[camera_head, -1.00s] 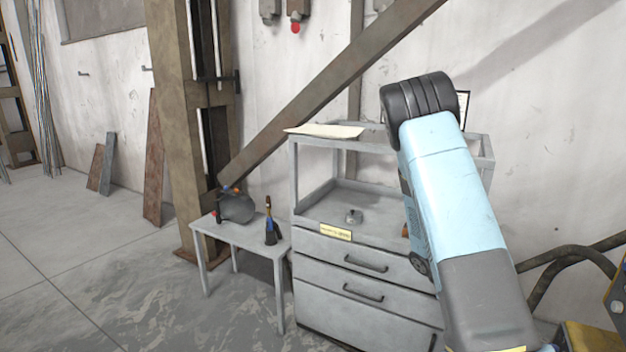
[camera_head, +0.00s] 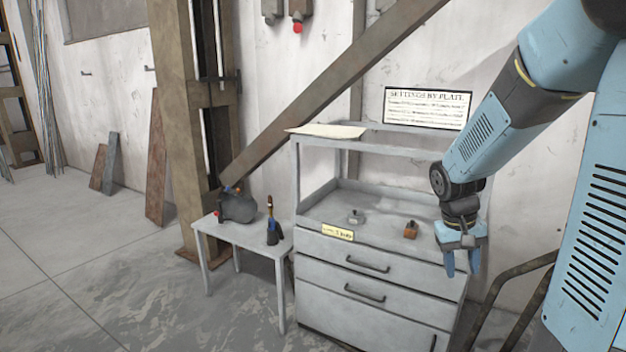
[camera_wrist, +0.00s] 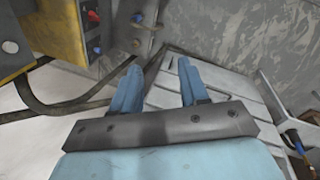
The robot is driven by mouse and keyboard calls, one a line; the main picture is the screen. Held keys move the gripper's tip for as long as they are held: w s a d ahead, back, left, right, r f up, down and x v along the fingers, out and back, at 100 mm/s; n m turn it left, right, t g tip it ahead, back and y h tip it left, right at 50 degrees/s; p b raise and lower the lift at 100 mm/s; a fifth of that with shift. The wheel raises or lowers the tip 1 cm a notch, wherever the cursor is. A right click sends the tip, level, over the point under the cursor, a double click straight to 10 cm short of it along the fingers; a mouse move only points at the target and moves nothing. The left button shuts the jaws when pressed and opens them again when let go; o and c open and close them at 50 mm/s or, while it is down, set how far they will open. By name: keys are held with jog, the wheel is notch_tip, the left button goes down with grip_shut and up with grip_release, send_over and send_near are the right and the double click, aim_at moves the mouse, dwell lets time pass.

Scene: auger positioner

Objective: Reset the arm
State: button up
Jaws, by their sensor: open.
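My gripper (camera_head: 460,262) hangs at the right front of the grey drawer cabinet (camera_head: 372,291) in the head view, its blue fingers pointing down. The fingers stand apart with nothing between them, as the wrist view (camera_wrist: 155,85) also shows. My blue arm comes down from the upper right, clear of the cabinet's top shelf. In the wrist view the grey drawer fronts (camera_wrist: 225,95) lie beyond and to the right of the fingers.
A small metal part (camera_head: 355,217) and an orange-brown block (camera_head: 410,230) sit on the cabinet's tray. A sign (camera_head: 426,107) stands behind. A small table (camera_head: 250,240) is at left. In the wrist view, a yellow machine (camera_wrist: 58,30) and dark hose (camera_wrist: 75,106) are close by.

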jog(key=s+a+r+t+y, duration=0.1)
jog(key=s+a+r+t, duration=0.2)
jog(key=s+r, duration=0.4)
jog(key=s+a+r+n+t+y, duration=0.1)
jog(key=s+a+r+t, duration=0.2)
jog(key=s+a+r, duration=0.3)
notch_tip(320, 180, up, 2)
jog(key=shift+s+r+y, duration=0.15)
jog(key=shift+s+y, duration=0.15)
jog(key=shift+s, duration=0.5)
jog(key=shift+s, duration=0.1)
